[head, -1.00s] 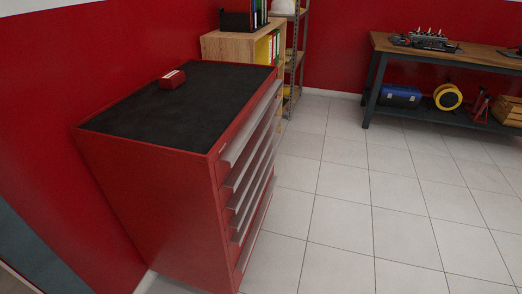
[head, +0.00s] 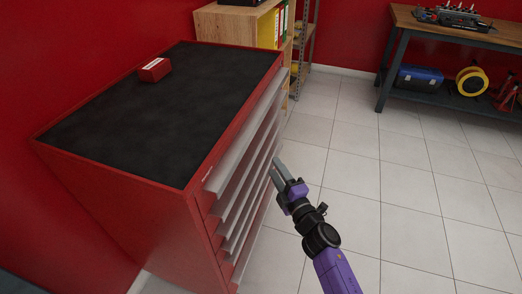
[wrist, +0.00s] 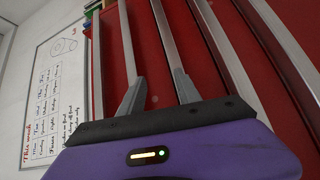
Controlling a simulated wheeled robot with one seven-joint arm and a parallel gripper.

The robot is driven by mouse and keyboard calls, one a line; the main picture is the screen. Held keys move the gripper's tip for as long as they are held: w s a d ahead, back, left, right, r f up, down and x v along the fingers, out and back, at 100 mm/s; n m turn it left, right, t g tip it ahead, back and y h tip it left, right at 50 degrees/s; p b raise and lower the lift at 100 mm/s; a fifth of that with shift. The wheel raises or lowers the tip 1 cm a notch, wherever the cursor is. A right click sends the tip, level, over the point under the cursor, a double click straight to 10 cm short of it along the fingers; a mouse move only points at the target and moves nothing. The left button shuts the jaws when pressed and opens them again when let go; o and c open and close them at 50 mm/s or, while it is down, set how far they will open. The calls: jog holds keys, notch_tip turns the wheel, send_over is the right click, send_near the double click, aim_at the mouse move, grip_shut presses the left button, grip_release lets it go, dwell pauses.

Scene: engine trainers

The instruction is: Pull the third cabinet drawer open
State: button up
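The red cabinet (head: 172,235) stands against the wall with long grey handle strips along its drawer fronts. The drawers all look shut. The third drawer's handle (head: 238,203) runs along the front below two others. My gripper (head: 276,171) is open and empty, its two fingers pointing at the drawer fronts from the right. In the wrist view, the gripper (wrist: 158,92) has its fingers apart over the red front, with handle strips running beyond the tips. I cannot tell whether a finger touches a strip, or which drawer lies between the fingers.
A small red box (head: 155,69) sits on the cabinet's black top. A wooden shelf unit (head: 230,27) stands behind the cabinet. A workbench (head: 450,30) stands at the back right. The tiled floor (head: 400,190) right of the cabinet is clear. A whiteboard (wrist: 55,90) shows in the wrist view.

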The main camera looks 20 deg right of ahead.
aim_at(263, 161)
jog(key=shift+w+a+f+n+g+b, duration=0.1)
jog(key=shift+w+a+f+n+b, duration=0.35)
jog(key=shift+w, duration=0.85)
jog(key=shift+w+a+f+n+g+b, duration=0.15)
jog(key=shift+w+f+b, duration=0.45)
jog(key=shift+w, duration=0.75)
jog(key=shift+w+a+f+n+g+b, duration=0.1)
jog(key=shift+w+a+f+n+b, duration=0.45)
jog(key=shift+w, duration=0.75)
jog(key=shift+d+r, duration=0.15)
jog(key=shift+r, duration=0.05)
grip_shut()
